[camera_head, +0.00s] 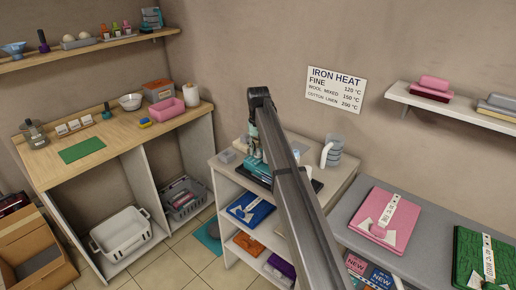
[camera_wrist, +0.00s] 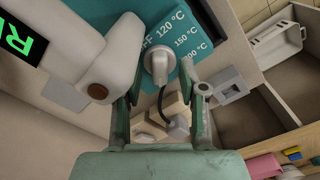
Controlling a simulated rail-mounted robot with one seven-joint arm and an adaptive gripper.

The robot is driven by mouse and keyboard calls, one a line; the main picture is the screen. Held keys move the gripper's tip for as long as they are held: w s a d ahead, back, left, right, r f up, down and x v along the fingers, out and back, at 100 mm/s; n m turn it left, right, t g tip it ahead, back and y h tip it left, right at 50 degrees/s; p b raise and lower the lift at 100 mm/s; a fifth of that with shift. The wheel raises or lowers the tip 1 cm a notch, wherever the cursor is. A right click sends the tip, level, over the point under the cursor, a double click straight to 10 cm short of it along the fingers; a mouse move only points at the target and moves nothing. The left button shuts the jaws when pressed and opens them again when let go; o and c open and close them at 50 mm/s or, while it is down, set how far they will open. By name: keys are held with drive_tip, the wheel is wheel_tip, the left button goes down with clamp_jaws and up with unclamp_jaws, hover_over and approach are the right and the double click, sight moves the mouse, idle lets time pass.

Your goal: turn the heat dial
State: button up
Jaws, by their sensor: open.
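The heat dial (camera_wrist: 158,62) is a pale grey knob on a teal face (camera_wrist: 188,30) printed 120, 150 and 200 °C, with a partly covered word that looks like OFF. My gripper (camera_wrist: 161,80) is open, its fingertips on either side of the dial in the wrist view; I cannot tell whether they touch it. Which mark the dial points to is unclear. In the head view the teal unit (camera_head: 257,169) sits on the middle cabinet, and my gripper (camera_head: 254,150) hangs down over it, partly hidden by my arm. The dial is not discernible there.
A white rounded part with a brown end (camera_wrist: 100,90) stands close left of my fingers, beside a black display (camera_wrist: 20,42) with green letters. A clear jug (camera_head: 332,150) stands behind. A wall sign (camera_head: 336,89) lists FINE 120, WOOL MIXED 150, COTTON LINEN 200 °C.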

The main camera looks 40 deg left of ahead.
clamp_jaws()
drive_tip(key=shift+m, duration=0.3)
drive_tip(key=m, duration=0.3)
drive_tip(key=shift+d+m, duration=0.1)
drive_tip(key=shift+m, duration=1.9)
unclamp_jaws()
